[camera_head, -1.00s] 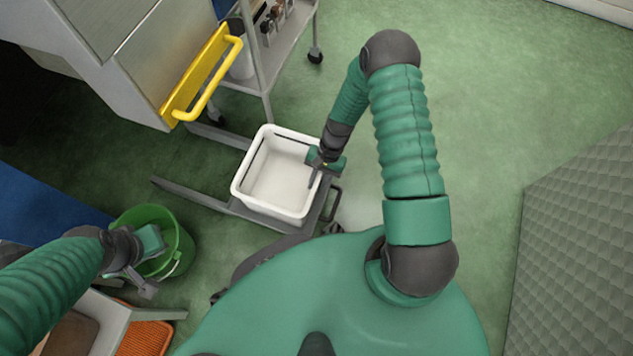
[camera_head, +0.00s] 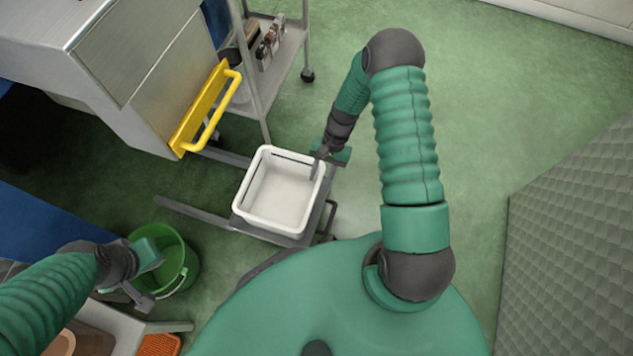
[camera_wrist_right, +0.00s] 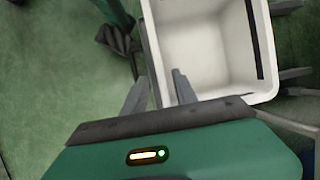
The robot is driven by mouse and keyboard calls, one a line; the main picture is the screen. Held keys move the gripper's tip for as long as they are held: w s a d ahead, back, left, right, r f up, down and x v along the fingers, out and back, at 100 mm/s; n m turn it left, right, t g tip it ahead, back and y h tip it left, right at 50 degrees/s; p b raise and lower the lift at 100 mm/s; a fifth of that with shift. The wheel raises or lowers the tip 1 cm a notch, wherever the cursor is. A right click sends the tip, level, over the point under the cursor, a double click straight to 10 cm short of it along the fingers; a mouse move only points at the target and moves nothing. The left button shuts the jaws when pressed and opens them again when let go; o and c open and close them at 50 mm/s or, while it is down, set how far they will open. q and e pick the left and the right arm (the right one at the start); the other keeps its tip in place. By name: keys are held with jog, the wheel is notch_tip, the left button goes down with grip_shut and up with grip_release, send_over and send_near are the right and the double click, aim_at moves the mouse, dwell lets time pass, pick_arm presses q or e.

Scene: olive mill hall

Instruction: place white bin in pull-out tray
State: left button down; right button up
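The white bin (camera_head: 282,196), empty and upright, stands over a low grey frame with long rails (camera_head: 195,216) and a handle (camera_head: 331,216). I cannot tell if this frame is the pull-out tray. My right gripper (camera_head: 316,167) is at the bin's right back corner. In the right wrist view its fingers (camera_wrist_right: 160,82) are spread, one outside and one inside the wall of the bin (camera_wrist_right: 205,45), with no clear grip on it. My left gripper (camera_head: 143,295) is in front of the green bucket, far from the bin; its fingers are unclear.
A green bucket (camera_head: 172,260) stands at lower left. A metal machine (camera_head: 130,70) with a yellow handle (camera_head: 213,115) is at upper left, beside a wheeled cart (camera_head: 275,65). A grey textured block (camera_head: 570,250) is at right. Green floor (camera_head: 500,110) is clear between.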

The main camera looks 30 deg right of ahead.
jog(key=s+a+r+n+t+h, duration=0.2)
jog(key=r+n, duration=0.3)
jog(key=r, duration=0.6)
jog(key=s+a+r+n+t+h, duration=0.2)
jog(key=a+r+n, duration=0.3)
jog(key=r, duration=0.7)
jog(key=shift+s+h, duration=0.3)
jog(key=shift+s, duration=0.5)
